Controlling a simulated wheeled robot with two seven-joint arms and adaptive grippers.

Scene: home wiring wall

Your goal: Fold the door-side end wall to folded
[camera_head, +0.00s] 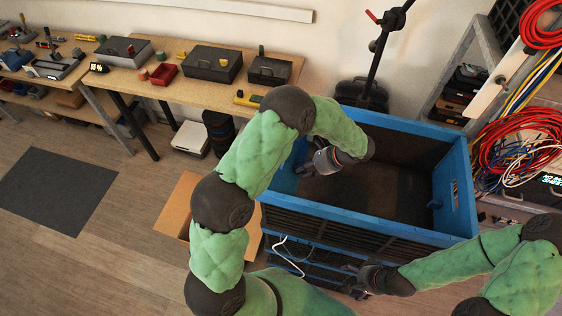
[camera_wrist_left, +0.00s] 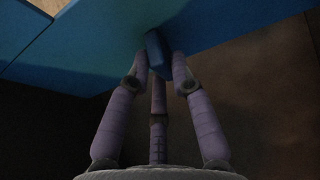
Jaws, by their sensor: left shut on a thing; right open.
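A blue crate with a dark inside has a left end wall (camera_head: 283,182), partly hidden behind my left arm, and an upright right end wall (camera_head: 457,190). My left gripper (camera_head: 304,170) reaches over the crate to the inner side of the left end wall. In the left wrist view, its purple-grey fingers (camera_wrist_left: 158,62) close around a small blue tab (camera_wrist_left: 157,45) on the blue wall face (camera_wrist_left: 215,28). My right gripper (camera_head: 352,281) is open and empty in front of the crate's near side. Which end wall is door-side cannot be told.
A blue latch (camera_head: 435,203) shows inside the right end wall. A cardboard box (camera_head: 178,212) stands on the floor left of the crate. A workbench (camera_head: 185,88) is behind left, and coiled cables (camera_head: 520,140) hang at right.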

